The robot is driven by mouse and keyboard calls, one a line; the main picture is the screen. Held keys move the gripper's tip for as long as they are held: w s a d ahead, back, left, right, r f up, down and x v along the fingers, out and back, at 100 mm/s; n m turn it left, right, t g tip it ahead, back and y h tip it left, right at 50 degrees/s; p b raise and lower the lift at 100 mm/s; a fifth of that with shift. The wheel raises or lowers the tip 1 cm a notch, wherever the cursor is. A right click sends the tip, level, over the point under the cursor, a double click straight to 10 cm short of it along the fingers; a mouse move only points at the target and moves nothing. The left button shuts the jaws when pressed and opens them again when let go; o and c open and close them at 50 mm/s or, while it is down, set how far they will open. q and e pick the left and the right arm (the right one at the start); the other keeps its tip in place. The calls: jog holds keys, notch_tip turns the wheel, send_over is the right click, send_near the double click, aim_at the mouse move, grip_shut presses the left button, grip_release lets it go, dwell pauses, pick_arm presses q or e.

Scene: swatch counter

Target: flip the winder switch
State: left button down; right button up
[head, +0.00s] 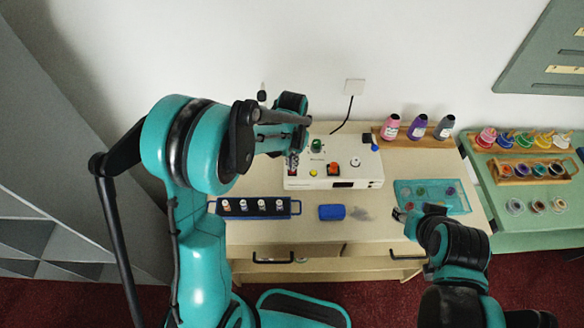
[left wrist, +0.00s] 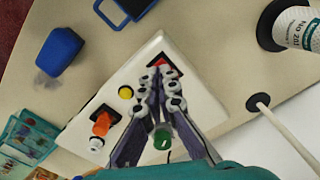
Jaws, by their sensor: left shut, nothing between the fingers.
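A white control box (head: 330,183) stands on the counter. In the left wrist view its face (left wrist: 112,88) carries a red rocker switch (left wrist: 170,62) in a dark frame, a yellow button (left wrist: 125,92), an orange switch (left wrist: 102,123), a white knob (left wrist: 96,144) and a green knob (left wrist: 162,138). No readable label shows which is the winder switch. My left gripper (head: 293,160) is shut and empty above the box's left end. In the left wrist view its fingertips (left wrist: 160,78) overlap the red switch; contact is unclear. My right gripper (head: 400,213) is by the teal tray; its fingers are unclear.
A blue rack (head: 270,215) of small bottles and a blue block (head: 331,212) lie in front of the box. The teal tray (head: 458,203) is at the right. A white spool (left wrist: 300,28) is near the left gripper.

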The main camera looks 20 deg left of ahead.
pick_arm(q)
jog(key=shift+f+b, duration=0.8)
jog(key=shift+f, duration=0.2)
jog(key=shift+r, duration=0.2)
jog(key=shift+r+p, duration=2.4)
jog(key=shift+r, duration=1)
jog(key=shift+s+r+b, duration=0.1)
jog(key=shift+s+b, duration=0.1)
jog(key=shift+b, duration=0.1)
jog(key=s+a+n+t+b, duration=0.2)
jog(key=s+t+b, duration=0.5)
jog(key=s+b, duration=0.4)
jog(key=s, duration=0.5)
jog(key=shift+s+a+r+n, duration=0.15)
jog(key=shift+s+a+n, duration=0.15)
jog(key=shift+a+n, duration=0.1)
